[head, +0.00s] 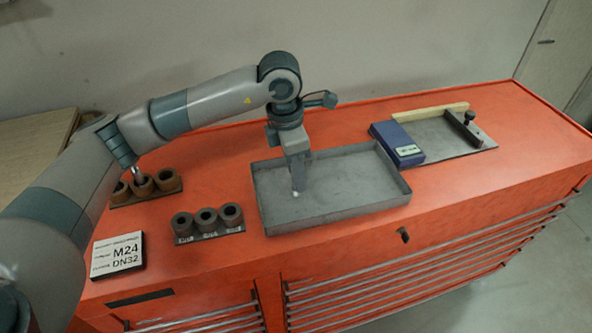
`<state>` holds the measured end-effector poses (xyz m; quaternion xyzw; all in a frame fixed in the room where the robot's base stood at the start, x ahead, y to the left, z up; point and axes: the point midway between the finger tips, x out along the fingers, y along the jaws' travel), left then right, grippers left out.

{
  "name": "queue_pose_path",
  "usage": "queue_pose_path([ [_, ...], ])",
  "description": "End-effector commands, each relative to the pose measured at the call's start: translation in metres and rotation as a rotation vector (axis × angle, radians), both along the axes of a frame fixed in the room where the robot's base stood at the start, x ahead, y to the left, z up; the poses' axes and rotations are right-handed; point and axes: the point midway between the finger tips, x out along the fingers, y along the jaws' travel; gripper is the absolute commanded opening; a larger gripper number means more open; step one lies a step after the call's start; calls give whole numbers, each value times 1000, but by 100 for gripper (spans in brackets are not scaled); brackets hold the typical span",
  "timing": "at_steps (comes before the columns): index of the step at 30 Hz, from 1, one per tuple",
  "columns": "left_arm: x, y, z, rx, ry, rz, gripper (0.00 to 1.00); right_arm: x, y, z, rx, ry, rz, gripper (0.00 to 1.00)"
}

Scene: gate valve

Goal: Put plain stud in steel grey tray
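The steel grey tray (380,203) is a shallow rectangular tray on the orange cabinet top, and its visible floor looks bare. My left gripper (296,188) points down over the left part of the tray. Its fingers look close together, with a small pale tip at the lower end. I cannot tell whether that tip is a stud or whether the fingers are open or shut. A thin silvery piece (137,174) shows at the brown cups on the left, partly hidden by my arm; I cannot tell if it is a stud. My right gripper is not in view.
Several brown cups (168,181) stand at the left, and another row of dark cups (207,219) stands beside the tray. A label plate (118,254) reads M24 DN32. A blue box (398,143) and a grey plate (440,137) lie behind right. The cabinet's right end (530,135) is clear.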

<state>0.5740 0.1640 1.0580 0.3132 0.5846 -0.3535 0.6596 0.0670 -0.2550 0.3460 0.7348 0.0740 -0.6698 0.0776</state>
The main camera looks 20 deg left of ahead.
Motion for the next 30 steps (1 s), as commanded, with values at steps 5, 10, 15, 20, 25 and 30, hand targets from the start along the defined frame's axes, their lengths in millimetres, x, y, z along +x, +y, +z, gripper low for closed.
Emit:
queue_pose_path([
  [5, 0, 0, 0, 0, 0, 0, 36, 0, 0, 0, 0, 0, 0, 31],
  [10, 0, 0, 4, 0, 0, 0, 36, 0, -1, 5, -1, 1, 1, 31],
  [15, 0, 1, 18, -2, -5, 1, 36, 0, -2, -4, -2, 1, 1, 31],
  [20, -1, 4, 43, 0, -5, 0, 36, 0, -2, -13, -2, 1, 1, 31],
  [25, -4, 7, 74, -2, -5, 0, 36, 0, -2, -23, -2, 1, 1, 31],
  [30, -6, 10, 101, 0, -4, 0, 36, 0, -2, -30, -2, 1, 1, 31],
])
